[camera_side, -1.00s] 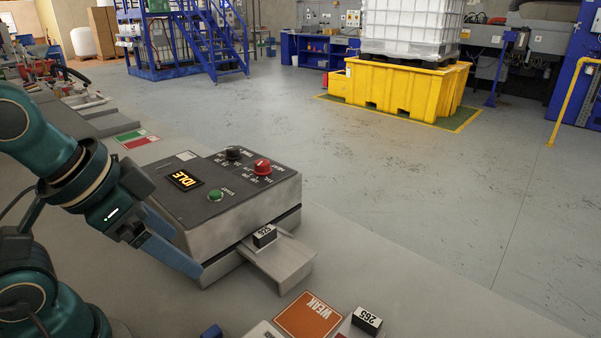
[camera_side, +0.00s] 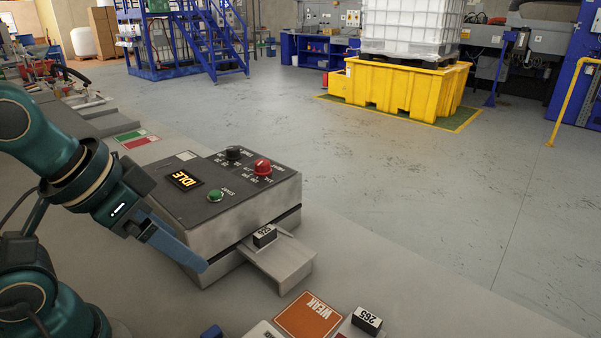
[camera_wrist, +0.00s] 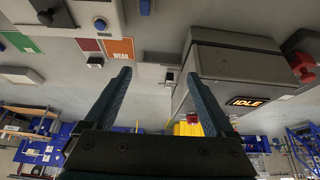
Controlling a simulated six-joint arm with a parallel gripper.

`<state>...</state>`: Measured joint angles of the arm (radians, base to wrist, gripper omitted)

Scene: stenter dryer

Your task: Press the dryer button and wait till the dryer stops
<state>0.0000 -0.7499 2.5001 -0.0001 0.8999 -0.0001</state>
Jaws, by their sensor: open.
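The dryer (camera_side: 197,232) is a grey metal box with a dark sloped top. Its display (camera_side: 181,180) reads IDLE in orange, also in the wrist view (camera_wrist: 247,101). The green START button (camera_side: 215,195) sits on the top panel and looks raised; I cannot make it out in the wrist view. A small labelled block (camera_side: 264,236) rests on the dryer's front tray (camera_side: 283,266). My gripper (camera_side: 203,266) is low beside the dryer's left-hand side, away from the button. In the wrist view my gripper (camera_wrist: 159,75) has its two fingers wide apart with nothing between them.
A black knob (camera_side: 233,153) and a red knob (camera_side: 262,167) stand up near the button. In front lie an orange WEAK card (camera_side: 307,314) and another labelled block (camera_side: 367,320). Green and red cards (camera_side: 138,138) lie behind the dryer. Space above the dryer is free.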

